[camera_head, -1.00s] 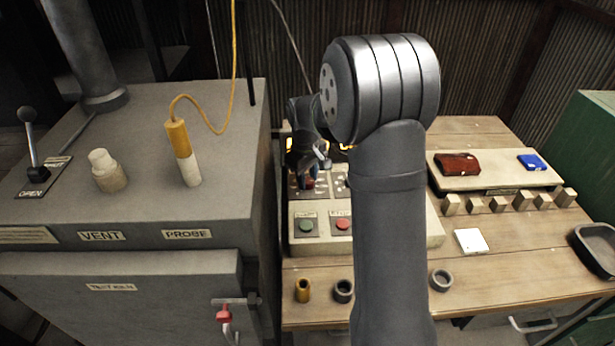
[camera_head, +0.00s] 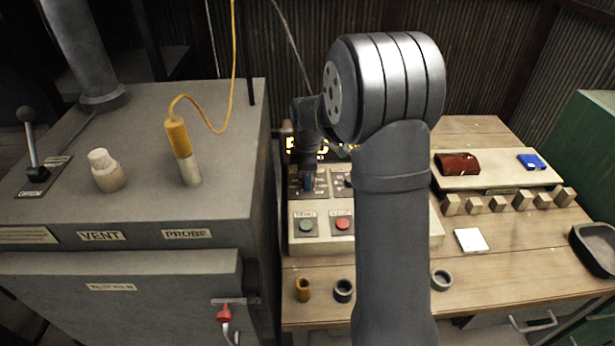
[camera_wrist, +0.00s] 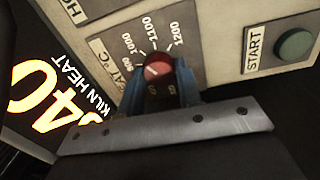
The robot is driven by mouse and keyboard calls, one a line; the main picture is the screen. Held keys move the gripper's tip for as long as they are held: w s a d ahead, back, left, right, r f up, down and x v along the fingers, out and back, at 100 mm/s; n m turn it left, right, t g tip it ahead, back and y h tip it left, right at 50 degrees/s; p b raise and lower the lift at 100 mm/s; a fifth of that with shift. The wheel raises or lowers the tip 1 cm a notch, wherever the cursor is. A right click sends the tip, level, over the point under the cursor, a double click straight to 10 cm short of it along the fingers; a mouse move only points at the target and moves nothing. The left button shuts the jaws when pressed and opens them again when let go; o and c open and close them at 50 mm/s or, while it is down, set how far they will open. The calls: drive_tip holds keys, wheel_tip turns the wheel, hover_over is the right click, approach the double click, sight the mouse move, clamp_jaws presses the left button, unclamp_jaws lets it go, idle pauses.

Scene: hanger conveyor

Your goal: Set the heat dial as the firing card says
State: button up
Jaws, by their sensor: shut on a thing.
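The heat dial (camera_wrist: 158,66) is a red knob with a white mark, on a panel plate (camera_wrist: 120,47) printed with a °C scale. Numbers including 1000, 1100 and 1200 show around it. My gripper (camera_wrist: 160,84) is shut on the knob, with a blue finger on each side. I cannot tell exactly which number the mark points to. In the head view my gripper (camera_head: 308,181) reaches down to the control box (camera_head: 395,236) and hides the knob. A lit kiln heat display (camera_wrist: 38,95) ends in 40; its first digits are cut off. I cannot identify the firing card.
Green start (camera_head: 306,225) and red stop (camera_head: 342,223) buttons sit just in front of the dial. The grey kiln (camera_head: 230,200) stands close on the left. A white square (camera_head: 470,240) and several small blocks (camera_head: 498,204) lie to the right.

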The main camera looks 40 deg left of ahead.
drive_tip(key=shift+r+n, duration=0.1)
drive_tip(key=shift+n, duration=0.2)
drive_tip(key=o, duration=1)
drive_tip(key=shift+r, duration=0.1)
drive_tip(key=r, duration=1.7)
drive_tip(key=shift+s+d, duration=0.3)
drive_tip(key=shift+s, duration=0.05)
drive_tip(key=f, duration=1.7)
drive_tip(key=shift+w+a+f, duration=0.2)
drive_tip(key=shift+w+a, duration=0.15)
